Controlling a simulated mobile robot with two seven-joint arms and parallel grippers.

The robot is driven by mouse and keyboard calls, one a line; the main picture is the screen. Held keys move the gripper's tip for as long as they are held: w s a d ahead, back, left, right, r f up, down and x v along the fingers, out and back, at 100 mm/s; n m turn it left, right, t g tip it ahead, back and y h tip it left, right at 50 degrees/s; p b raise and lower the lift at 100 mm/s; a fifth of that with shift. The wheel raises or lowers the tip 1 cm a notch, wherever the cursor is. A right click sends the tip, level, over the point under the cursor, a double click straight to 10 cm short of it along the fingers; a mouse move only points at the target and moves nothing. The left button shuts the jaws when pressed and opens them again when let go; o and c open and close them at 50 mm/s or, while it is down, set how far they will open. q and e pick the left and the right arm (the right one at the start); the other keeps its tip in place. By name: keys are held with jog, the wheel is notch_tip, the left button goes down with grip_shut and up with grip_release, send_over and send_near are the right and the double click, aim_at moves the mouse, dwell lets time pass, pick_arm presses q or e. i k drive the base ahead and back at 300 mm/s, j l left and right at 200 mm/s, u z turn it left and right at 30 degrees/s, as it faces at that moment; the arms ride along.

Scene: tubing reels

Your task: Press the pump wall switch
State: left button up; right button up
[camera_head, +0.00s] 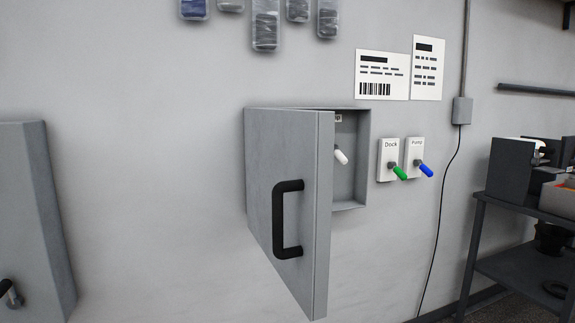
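The pump wall switch (414,157) is a white plate labelled "Pump" on the grey wall, right of centre. Its blue lever (425,170) sticks out and points down to the right. Just left of it is a similar plate, the "Dock" switch (388,160), with a green lever (400,173). Neither of my grippers shows in the head view, so their state is not visible.
A grey wall box (350,193) stands open left of the switches, with a white lever (341,156) inside. Its door (290,220) with a black handle (278,220) juts outward. A dark shelf table (515,207) stands at the right. A cable (443,200) hangs between.

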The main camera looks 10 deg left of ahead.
aim_at(429, 174)
jog(key=u, duration=0.5)
jog(key=i+l+u, duration=0.2)
jog(key=u, duration=0.2)
jog(key=i+l+u, duration=0.15)
jog(key=l+u, duration=0.25)
jog(key=i+l+u, duration=0.2)
jog(key=l+u, duration=0.2)
jog(key=l, duration=0.25)
jog(key=i+l+u, duration=0.1)
jog(key=l, duration=0.4)
jog(key=i+l+u, duration=0.1)
jog(key=l, duration=0.4)
jog(key=l+u, duration=0.1)
jog(key=l, duration=0.4)
jog(key=i+l, duration=0.1)
jog(key=l, duration=0.65)
jog(key=i+l, duration=0.1)
jog(key=l, duration=0.65)
